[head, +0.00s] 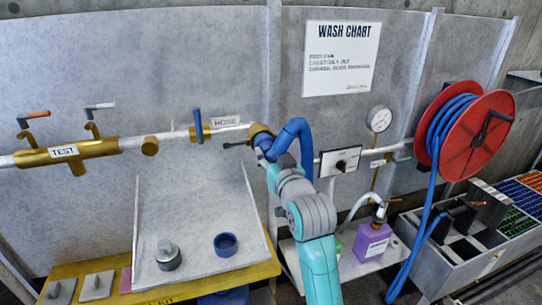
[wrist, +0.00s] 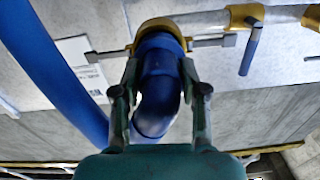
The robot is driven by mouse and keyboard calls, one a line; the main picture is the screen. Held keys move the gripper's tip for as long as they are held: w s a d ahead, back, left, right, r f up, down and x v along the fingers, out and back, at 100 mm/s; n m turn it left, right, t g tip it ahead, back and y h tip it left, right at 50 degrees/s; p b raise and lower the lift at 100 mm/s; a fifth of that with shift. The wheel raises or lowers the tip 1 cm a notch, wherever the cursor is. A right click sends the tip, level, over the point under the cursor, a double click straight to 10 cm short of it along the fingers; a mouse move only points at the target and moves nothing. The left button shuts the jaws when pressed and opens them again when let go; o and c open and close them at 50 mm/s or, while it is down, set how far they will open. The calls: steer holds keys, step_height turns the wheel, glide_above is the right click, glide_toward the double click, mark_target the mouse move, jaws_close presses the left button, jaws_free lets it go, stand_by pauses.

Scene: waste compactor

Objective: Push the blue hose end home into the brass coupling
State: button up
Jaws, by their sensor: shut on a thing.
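The brass coupling (head: 258,129) sits at the right end of the wall pipe marked HOSE. In the wrist view its brass rim (wrist: 165,21) shows around the top of the blue hose end (wrist: 160,52). Grey lever arms (wrist: 212,42) stick out from both sides of the coupling. My gripper (wrist: 158,68) is shut on the hose end, one finger on each side. The hose end meets the coupling mouth, roughly in line; how deep it sits cannot be told. In the head view the blue hose (head: 297,127) bends over beside my wrist, and my fingers are largely hidden.
A blue-handled valve (head: 197,124) is left of the coupling. A switch panel (head: 340,161) and gauge (head: 378,119) are on the right. The red hose reel (head: 478,135) hangs farther right. A purple bottle (head: 373,240) stands on a low shelf. A grey tray (head: 200,270) lies below left.

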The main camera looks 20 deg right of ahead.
steer(key=shift+w, duration=1.1)
steer(key=shift+w+r, duration=0.1)
jaws_close()
steer(key=o, duration=1.2)
jaws_free()
steer(key=shift+o, duration=1.2)
steer(key=s, duration=0.7)
